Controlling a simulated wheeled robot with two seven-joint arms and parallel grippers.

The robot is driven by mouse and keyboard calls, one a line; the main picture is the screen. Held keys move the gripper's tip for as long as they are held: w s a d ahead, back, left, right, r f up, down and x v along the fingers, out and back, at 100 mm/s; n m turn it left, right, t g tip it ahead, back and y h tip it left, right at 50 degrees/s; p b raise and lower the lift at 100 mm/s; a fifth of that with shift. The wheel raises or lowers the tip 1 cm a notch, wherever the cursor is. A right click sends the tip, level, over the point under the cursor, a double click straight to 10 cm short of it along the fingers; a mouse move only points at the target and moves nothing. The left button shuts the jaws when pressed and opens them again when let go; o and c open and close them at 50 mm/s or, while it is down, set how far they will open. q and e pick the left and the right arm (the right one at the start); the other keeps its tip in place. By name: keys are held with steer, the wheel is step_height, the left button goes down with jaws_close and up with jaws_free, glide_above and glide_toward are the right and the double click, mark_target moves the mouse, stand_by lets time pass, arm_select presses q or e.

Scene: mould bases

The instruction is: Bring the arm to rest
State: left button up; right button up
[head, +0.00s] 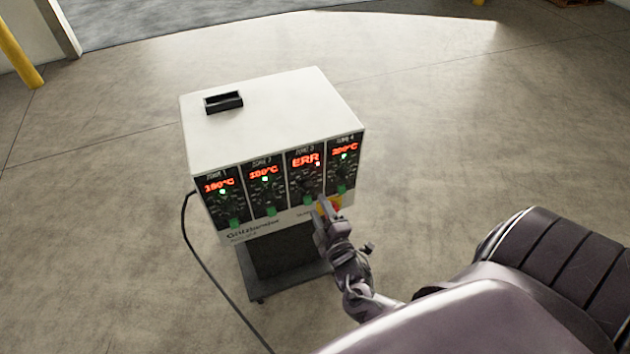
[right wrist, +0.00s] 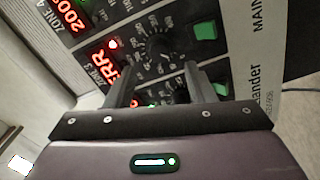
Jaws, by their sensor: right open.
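My right gripper (head: 322,207) is in front of the lower right of a white control box's front panel, below the zone 3 module (head: 306,172). That module's display reads ERR in red. In the right wrist view the gripper (right wrist: 157,75) has its two dark fingers apart, with nothing held between them. The fingers point at the panel, near the zone 3 knob (right wrist: 158,45) and a green switch (right wrist: 205,31). I cannot tell whether they touch the panel. My left gripper is not in view.
The control box (head: 270,115) stands on a dark wheeled base (head: 290,278). A black handle (head: 223,102) is on its top. A dark cable (head: 205,268) runs down its left side to the floor. A yellow post (head: 18,57) stands far left. The floor around is clear.

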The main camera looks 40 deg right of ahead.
steer(key=shift+s+a, duration=0.1)
steer(key=shift+s, duration=0.35)
steer(key=s+f+m+g+y, duration=0.1)
steer(key=s+f+m+g, duration=0.2)
steer(key=f, duration=0.5)
steer(key=s+a+f+g, duration=0.1)
steer(key=s+f+g, duration=0.2)
steer(key=s+f, duration=0.35)
steer(key=s+f+m+g+y, duration=0.1)
steer(key=s+f+m+g, duration=0.15)
steer(key=f, duration=0.75)
steer(key=s+a+f+m+g, duration=0.1)
steer(key=s+f, duration=0.3)
steer(key=s, duration=0.4)
steer(key=s+a+f+m+g+y, duration=0.1)
steer(key=s+a+f+g, duration=0.3)
steer(key=s, duration=0.4)
steer(key=s+a+f+m+g+y, duration=0.1)
steer(key=s+a+f+g, duration=0.1)
steer(key=s, duration=0.5)
step_height(320, 180, down, 2)
steer(key=shift+s+a+f+m+g, duration=0.2)
steer(key=shift+s+m+g, duration=0.2)
steer(key=shift+g, duration=0.15)
